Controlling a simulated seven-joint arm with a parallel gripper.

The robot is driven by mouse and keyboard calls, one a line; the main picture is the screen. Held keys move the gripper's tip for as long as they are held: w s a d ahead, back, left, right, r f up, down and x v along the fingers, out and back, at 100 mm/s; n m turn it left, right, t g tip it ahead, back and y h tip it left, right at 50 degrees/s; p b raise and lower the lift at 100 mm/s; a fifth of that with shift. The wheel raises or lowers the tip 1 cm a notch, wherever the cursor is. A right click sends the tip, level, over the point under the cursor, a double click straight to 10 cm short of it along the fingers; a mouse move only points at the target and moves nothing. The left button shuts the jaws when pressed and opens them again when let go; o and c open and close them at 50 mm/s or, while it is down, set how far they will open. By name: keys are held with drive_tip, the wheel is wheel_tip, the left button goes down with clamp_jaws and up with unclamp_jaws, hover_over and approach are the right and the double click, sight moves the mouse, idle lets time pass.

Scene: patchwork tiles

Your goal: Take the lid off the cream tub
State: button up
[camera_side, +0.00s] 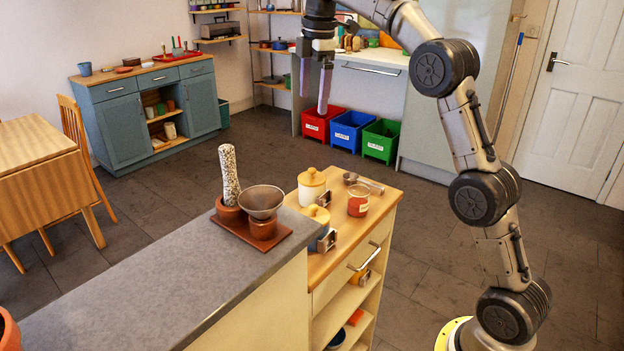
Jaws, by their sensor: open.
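The cream tub (311,194) stands upright on the wooden top of the counter unit, with its yellow knobbed lid (311,177) seated on it. A small label stand is at its front right. My gripper (315,85) is high above and behind the counter in the picture, apart from the tub. Its two fingers are spread and point down, with nothing between them.
A blue tub with a yellow lid (317,215) stands just in front of the cream tub. A red jar (358,201) and a metal scoop (362,183) are to its right. A sieve (261,202) on a pot is at left. Air above the lid is clear.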

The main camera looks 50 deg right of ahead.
drive_tip(key=g, duration=0.1)
hover_over(312, 169)
wheel_tip(312, 169, down, 9)
drive_tip(key=shift+m, duration=0.4)
wheel_tip(312, 169, down, 14)
drive_tip(key=shift+r, duration=0.2)
drive_tip(key=c, duration=1)
drive_tip(key=shift+r, duration=0.1)
